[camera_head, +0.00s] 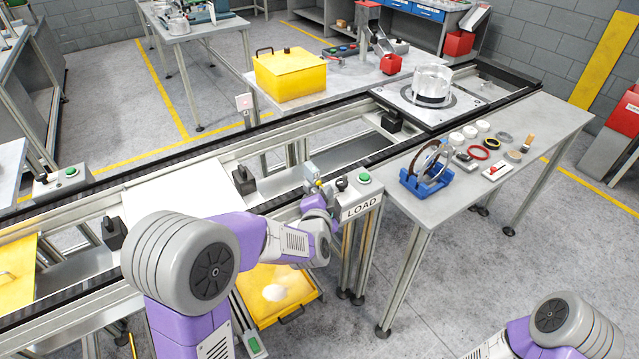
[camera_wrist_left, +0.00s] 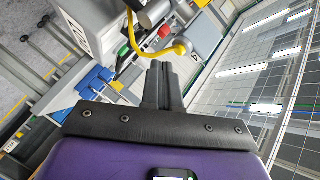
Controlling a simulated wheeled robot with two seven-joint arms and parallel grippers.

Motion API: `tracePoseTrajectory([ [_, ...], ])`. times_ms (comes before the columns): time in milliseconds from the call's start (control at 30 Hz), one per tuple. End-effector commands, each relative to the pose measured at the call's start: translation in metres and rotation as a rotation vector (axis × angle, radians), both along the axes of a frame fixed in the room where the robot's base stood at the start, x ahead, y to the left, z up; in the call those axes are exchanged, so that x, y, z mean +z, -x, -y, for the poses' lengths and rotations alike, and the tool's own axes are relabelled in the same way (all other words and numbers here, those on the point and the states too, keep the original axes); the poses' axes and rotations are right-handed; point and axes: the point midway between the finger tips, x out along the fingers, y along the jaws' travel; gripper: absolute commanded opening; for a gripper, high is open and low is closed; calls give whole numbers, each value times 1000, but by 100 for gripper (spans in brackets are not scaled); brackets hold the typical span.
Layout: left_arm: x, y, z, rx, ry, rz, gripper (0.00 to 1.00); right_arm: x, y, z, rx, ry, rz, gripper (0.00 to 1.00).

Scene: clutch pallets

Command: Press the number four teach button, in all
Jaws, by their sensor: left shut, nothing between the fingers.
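A grey station box labelled LOAD (camera_head: 361,207) stands at the conveyor's near edge, with a green button (camera_head: 364,178) and a black knob (camera_head: 341,183) on top. A small grey device (camera_head: 310,170) with a yellow cable stands beside it; the device (camera_wrist_left: 198,38) and yellow cable (camera_wrist_left: 146,50) also show in the left wrist view. My left gripper (camera_head: 326,190) is beside the LOAD box, near the device. In the left wrist view its fingers (camera_wrist_left: 161,75) are together and empty. My right gripper is outside the view.
A side table (camera_head: 500,185) right of the LOAD box holds a blue rack (camera_head: 428,183) and several small parts. A clear cylinder (camera_head: 432,85) sits on a conveyor pallet. Another green-button box (camera_head: 63,181) stands far left. A yellow tray (camera_head: 268,315) lies below my left arm.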

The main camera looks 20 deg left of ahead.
Motion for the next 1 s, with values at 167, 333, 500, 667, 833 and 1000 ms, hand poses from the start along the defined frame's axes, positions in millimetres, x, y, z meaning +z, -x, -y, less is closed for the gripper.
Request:
tracePoseTrajectory([
  [167,2,11,15,-5,0,-2,0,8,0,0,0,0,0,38],
  [333,1,21,29,-5,-1,-2,0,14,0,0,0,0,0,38],
  [500,1,28,37,-3,0,-1,0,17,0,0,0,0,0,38],
  [667,0,29,38,-2,-1,0,0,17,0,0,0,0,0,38],
  [833,0,29,38,-2,-1,0,0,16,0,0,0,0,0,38],
  [1000,0,29,38,-2,-1,0,0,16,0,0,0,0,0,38],
])
